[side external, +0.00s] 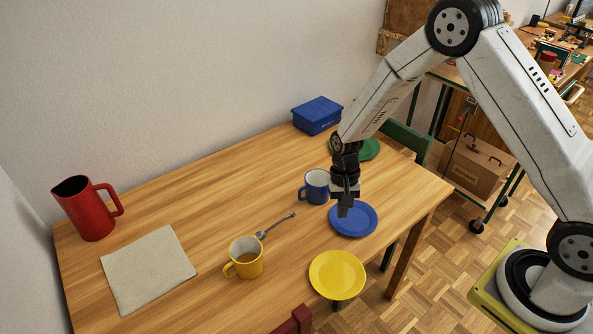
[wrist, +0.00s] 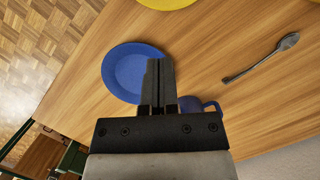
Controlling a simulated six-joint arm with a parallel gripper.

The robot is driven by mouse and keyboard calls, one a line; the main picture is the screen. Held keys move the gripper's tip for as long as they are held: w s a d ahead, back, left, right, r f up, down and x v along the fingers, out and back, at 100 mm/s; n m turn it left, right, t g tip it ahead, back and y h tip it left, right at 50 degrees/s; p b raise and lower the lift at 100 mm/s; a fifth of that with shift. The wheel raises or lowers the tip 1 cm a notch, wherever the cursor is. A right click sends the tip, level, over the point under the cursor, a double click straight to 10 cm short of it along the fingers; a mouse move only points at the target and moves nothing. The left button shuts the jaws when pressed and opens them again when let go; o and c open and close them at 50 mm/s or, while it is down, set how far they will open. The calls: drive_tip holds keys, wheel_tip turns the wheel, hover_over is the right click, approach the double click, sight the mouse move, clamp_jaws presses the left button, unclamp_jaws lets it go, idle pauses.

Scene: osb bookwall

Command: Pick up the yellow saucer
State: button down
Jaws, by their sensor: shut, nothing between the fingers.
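The yellow saucer (side external: 338,274) lies flat and empty at the front right edge of the wooden table. Only a part of its rim shows at the top of the wrist view (wrist: 167,3). My gripper (side external: 345,212) is shut and empty, with its fingers pointing down. It is above the left part of the blue saucer (side external: 361,219), apart from the yellow saucer. In the wrist view the shut fingers (wrist: 160,64) cover the right part of the blue saucer (wrist: 122,72).
A blue mug (side external: 315,187) stands close beside my gripper. A yellow mug (side external: 246,258) and a spoon-like utensil (side external: 274,225) are left of the yellow saucer. A green saucer (side external: 368,148), blue box (side external: 317,115), red pitcher (side external: 88,208) and cloth (side external: 148,269) are farther off. A red chair back (side external: 297,320) is in front.

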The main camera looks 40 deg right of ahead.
drive_tip(key=c, duration=0.8)
unclamp_jaws()
drive_tip(key=shift+s+f, duration=0.1)
drive_tip(key=shift+o, duration=0.4)
drive_tip(key=s+d+f+m+g+y, duration=0.2)
drive_tip(key=s+d+f+m+y, duration=0.2)
drive_tip(key=s+f+m, duration=0.2)
drive_tip(key=s+m, duration=0.2)
drive_tip(key=s, duration=0.1)
drive_tip(key=shift+s+d+f+g+y, duration=0.2)
drive_tip(key=shift+d+g+y, duration=0.1)
drive_tip(key=shift+g, duration=0.1)
drive_tip(key=s+f+m+t+y, duration=0.2)
drive_tip(key=s+m+t, duration=0.3)
drive_tip(key=m+t, duration=0.4)
drive_tip(key=s+f+m+t+y, duration=0.3)
drive_tip(key=m+t, duration=0.5)
drive_tip(key=m, duration=1.3)
drive_tip(key=shift+s+t+y, duration=0.4)
drive_tip(key=shift+s+y, duration=0.4)
drive_tip(key=shift+s, duration=0.3)
drive_tip(key=shift+w+a, duration=0.1)
approach(337, 275)
drive_tip(key=shift+w+a+r, duration=0.2)
drive_tip(key=shift+w+a, duration=0.25)
drive_tip(key=shift+a, duration=0.05)
drive_tip(key=shift+w+a+r, duration=0.25)
drive_tip(key=shift+w+a, duration=0.25)
